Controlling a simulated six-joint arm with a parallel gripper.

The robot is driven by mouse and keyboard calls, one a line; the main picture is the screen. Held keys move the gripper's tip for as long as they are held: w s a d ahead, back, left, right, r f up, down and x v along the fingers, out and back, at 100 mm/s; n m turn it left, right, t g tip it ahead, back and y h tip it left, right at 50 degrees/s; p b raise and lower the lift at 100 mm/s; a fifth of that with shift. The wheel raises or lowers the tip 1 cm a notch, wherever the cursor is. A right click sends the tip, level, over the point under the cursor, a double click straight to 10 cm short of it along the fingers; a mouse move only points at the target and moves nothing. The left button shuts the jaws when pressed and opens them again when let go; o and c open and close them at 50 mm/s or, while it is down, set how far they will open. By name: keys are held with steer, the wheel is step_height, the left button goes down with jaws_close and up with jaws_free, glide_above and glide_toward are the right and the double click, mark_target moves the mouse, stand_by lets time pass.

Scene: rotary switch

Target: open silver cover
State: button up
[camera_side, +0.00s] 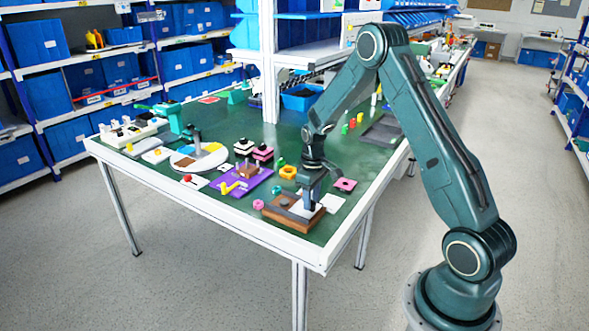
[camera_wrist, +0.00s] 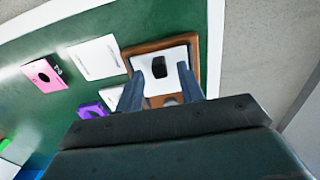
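A brown wooden base (camera_side: 276,210) sits near the front corner of the green table. A pale, silver-white plate (camera_wrist: 175,54), which looks like the silver cover, lies on the base (camera_wrist: 134,50) in the wrist view. A dark squarish spot (camera_wrist: 157,73) shows in it; I cannot tell whether it is a handle or an opening. My gripper (camera_side: 308,206) points down over the base. In the wrist view my gripper (camera_wrist: 158,88) has its two fingers apart on either side of the plate, with nothing clearly held. Contact is not clear. The near part of the base is hidden by my gripper.
A pink block (camera_side: 345,184), a white plate (camera_side: 331,203), an orange ring (camera_side: 288,172) and a purple plate (camera_side: 240,189) lie close by. A round white turntable (camera_side: 184,161) stands further left. The table's white front edge (camera_side: 309,259) is near the base.

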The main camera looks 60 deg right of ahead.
step_height(320, 180, up, 13)
stand_by(0.6)
steer(key=s+a+r+t, duration=0.3)
steer(key=s+a+r, duration=0.6)
steer(key=a+r, duration=0.4)
steer(key=s+a+t, duration=0.1)
steer(key=s+a, duration=0.2)
steer(key=s, duration=0.4)
steer(key=s+a+r+t, duration=0.1)
steer(key=s+a, duration=0.3)
steer(key=s, duration=0.3)
steer(key=shift+s+a+t, duration=0.2)
steer(key=shift+a+t, duration=0.05)
steer(key=shift+t, duration=0.05)
steer(key=shift+c, duration=0.2)
stand_by(0.9)
